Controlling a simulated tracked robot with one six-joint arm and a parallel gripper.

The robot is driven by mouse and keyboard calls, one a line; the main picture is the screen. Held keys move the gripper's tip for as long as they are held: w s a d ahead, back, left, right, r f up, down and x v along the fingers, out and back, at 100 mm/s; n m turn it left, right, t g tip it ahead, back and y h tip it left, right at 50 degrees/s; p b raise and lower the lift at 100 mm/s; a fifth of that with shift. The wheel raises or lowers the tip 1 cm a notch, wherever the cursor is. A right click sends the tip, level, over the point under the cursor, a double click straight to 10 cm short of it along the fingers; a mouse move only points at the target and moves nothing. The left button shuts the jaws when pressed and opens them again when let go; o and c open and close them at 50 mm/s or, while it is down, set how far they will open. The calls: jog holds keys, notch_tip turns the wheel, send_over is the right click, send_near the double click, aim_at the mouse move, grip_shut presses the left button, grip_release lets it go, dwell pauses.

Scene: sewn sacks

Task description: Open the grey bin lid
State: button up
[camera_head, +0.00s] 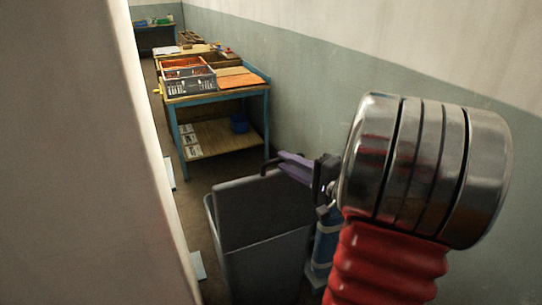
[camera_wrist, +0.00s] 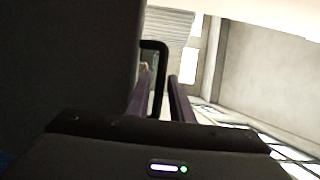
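The grey bin (camera_head: 262,268) stands on the floor, low in the middle of the head view. A black bar handle (camera_head: 268,166) stands up at the lid's far edge. My gripper (camera_head: 283,162) reaches it from the right with purple fingers. In the wrist view the fingers (camera_wrist: 158,88) are apart, with the black handle (camera_wrist: 154,45) showing between them and a narrow gap on the right. The dark surface at left in that view is probably the lid.
A blue-framed workbench (camera_head: 218,98) with crates stands behind the bin. A pale wall edge (camera_head: 85,150) fills the left of the head view, close by. The back wall (camera_head: 300,90) runs along the right. A blue cylinder (camera_head: 325,240) stands right beside the bin.

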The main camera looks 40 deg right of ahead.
jog(key=w, duration=0.6)
jog(key=shift+a, duration=0.35)
jog(key=shift+w, duration=0.1)
jog(key=shift+c, duration=0.4)
jog(key=shift+f, duration=0.1)
grip_shut()
